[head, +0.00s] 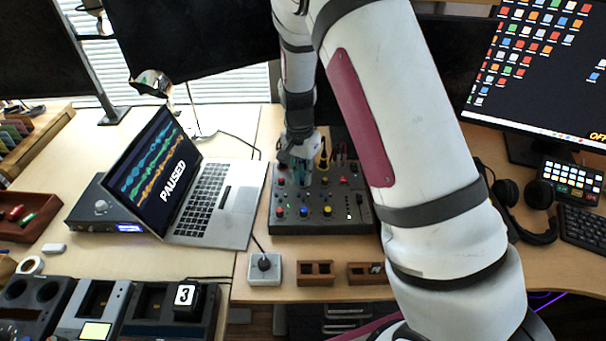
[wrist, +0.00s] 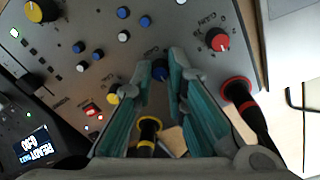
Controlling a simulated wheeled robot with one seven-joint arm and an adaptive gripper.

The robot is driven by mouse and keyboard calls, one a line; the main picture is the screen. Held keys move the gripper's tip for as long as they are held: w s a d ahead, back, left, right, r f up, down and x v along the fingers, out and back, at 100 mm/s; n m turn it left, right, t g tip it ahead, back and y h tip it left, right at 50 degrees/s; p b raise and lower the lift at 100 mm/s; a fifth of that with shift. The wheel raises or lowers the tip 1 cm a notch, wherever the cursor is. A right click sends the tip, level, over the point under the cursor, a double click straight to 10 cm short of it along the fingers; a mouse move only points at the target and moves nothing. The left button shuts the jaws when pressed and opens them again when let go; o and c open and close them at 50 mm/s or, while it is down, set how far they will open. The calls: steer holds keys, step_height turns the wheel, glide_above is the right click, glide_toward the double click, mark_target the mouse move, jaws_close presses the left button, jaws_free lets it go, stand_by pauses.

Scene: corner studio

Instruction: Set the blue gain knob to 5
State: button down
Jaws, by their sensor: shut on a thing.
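The blue gain knob (wrist: 160,69) sits on the grey mixer panel between my gripper's teal fingertips in the wrist view. My gripper (wrist: 161,75) is closed around it from both sides; its pointer and the numbers near it are too small or covered to read. In the head view my gripper (head: 298,172) reaches down onto the upper part of the mixer (head: 340,225), and the gripped knob is hidden there. A red gain knob (wrist: 218,40) and a yellow knob (wrist: 113,98) stand on either side in the wrist view.
Plugged cables with a red-ringed plug (wrist: 238,90) and a yellow-ringed plug (wrist: 149,128) stand close to my fingers. An open laptop (head: 215,195) reading PAUSED is left of the mixer. Headphones (head: 538,195) lie to the right. Small wooden holders (head: 316,273) stand in front.

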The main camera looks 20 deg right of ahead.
steer(key=shift+a, duration=0.15)
steer(key=c, duration=1.6)
jaws_free()
steer(key=shift+w+a+r, duration=0.1)
steer(key=shift+w+r, duration=0.05)
steer(key=shift+r, duration=2.85)
steer(key=shift+w+a+r, duration=0.1)
steer(key=shift+w+r, duration=0.05)
steer(key=shift+r, duration=2.85)
